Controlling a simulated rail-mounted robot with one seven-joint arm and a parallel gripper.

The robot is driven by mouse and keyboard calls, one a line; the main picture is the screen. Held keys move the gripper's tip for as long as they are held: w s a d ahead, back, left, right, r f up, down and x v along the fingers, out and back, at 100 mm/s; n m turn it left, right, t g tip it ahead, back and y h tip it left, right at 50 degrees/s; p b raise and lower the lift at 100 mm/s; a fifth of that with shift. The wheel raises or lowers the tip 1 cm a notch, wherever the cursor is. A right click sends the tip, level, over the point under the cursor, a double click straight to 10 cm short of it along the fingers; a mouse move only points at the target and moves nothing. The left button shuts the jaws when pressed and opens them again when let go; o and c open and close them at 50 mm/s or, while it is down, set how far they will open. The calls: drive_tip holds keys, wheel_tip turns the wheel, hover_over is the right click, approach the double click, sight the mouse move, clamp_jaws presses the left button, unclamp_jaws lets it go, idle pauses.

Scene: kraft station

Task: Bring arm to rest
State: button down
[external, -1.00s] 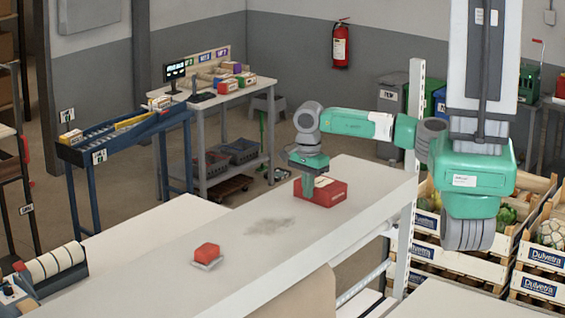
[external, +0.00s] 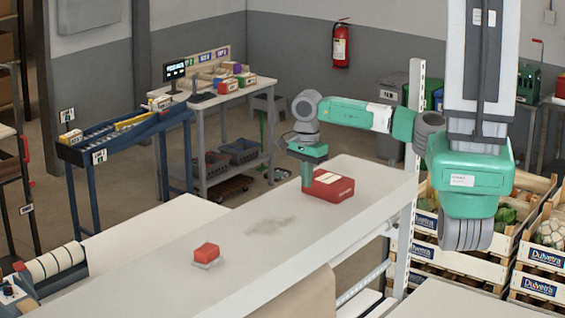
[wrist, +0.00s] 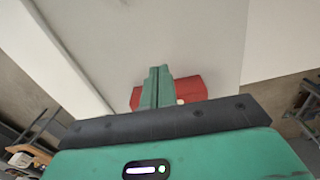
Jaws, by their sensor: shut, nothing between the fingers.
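My gripper (external: 307,184) is shut and empty, pointing down at the left side of a red box (external: 333,187). The box has a pale label on top and lies on the long light worktop (external: 160,285). In the wrist view the shut green fingers (wrist: 158,75) stand in front of the red box (wrist: 188,89) and cover its middle. Whether the fingers touch the box, I cannot tell. My arm is stretched out to the left from its base.
A small red block (external: 206,250) on a pale base sits nearer on the worktop. A white post (external: 413,150) stands at the worktop's right end. Crates of vegetables (external: 440,264) are at the right. The worktop between block and box is clear except for a grey stain.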

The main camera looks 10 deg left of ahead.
wheel_tip(320, 180, up, 6)
drive_tip(key=shift+r, duration=0.25)
drive_tip(key=shift+w+d, duration=0.1)
